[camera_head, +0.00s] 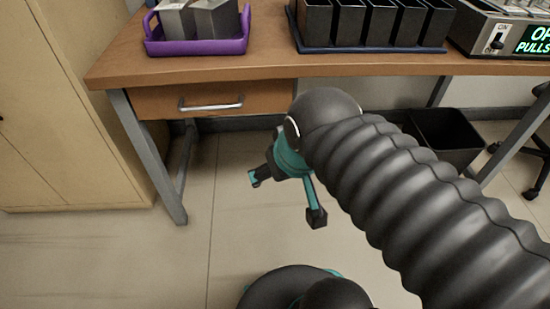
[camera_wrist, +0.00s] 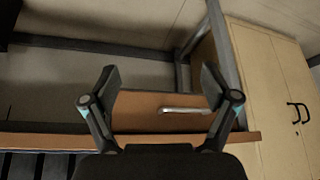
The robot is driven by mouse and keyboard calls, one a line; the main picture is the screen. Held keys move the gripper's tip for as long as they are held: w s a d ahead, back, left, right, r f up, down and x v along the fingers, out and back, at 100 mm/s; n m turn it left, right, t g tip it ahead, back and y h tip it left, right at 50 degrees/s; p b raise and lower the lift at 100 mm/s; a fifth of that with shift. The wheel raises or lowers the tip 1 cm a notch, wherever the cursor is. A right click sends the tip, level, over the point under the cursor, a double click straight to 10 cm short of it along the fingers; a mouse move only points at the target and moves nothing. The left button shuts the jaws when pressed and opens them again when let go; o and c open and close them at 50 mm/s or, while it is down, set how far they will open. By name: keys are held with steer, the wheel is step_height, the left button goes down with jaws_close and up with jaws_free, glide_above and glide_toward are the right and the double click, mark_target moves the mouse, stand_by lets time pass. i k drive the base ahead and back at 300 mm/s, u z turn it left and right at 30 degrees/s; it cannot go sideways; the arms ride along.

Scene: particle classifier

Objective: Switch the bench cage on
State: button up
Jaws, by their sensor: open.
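The bench cage (camera_head: 512,28) is a dark and grey box at the right end of the bench, cut off by the picture's edge. Its front bears a small black toggle switch (camera_head: 497,41) between the marks ON and OFF. Its lit green display is only partly in view, so its full text cannot be read. My gripper (camera_head: 286,200) is open and empty, in front of and below the bench, well left of the switch. In the wrist view my gripper (camera_wrist: 160,80) has its two fingers spread, with the drawer behind them. The switch is not in the wrist view.
The wooden bench (camera_head: 270,66) has a drawer (camera_head: 215,100) with a metal handle. A purple tray (camera_head: 197,46) with grey containers and a dark blue tray (camera_head: 375,49) with several black bins stand on it. A tan cabinet (camera_head: 60,120) is at left, a black bin (camera_head: 450,140) underneath.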

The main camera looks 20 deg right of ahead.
mark_target(498, 46)
steer(key=z, duration=1.95)
